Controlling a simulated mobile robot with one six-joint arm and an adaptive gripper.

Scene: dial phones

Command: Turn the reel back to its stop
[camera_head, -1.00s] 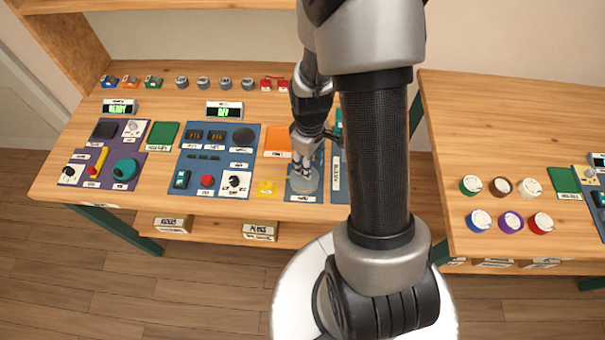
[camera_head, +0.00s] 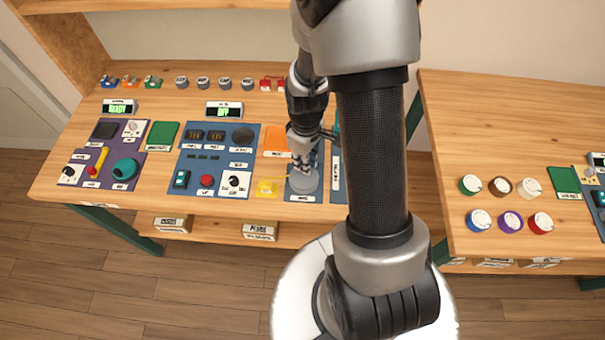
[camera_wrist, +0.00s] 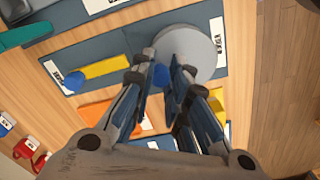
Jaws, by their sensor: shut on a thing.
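The reel (camera_head: 302,183) is a round grey disc on a slate-blue panel (camera_head: 336,190) near the front edge of the left table. In the wrist view the reel (camera_wrist: 190,52) lies flat beyond the fingertips, beside a white label. My gripper (camera_head: 308,166) reaches down over it. In the wrist view my gripper (camera_wrist: 163,70) is shut on a small blue knob (camera_wrist: 160,78) at the reel's near edge. The fingers hide part of the knob and of the reel's rim. I cannot tell where the stop is.
A yellow bar (camera_wrist: 105,68) with a blue knob at its end lies beside the reel. An orange plate (camera_head: 277,140) is behind it. Control panels (camera_head: 217,160) fill the table to the left. A second table (camera_head: 500,150) with several round dials stands to the right.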

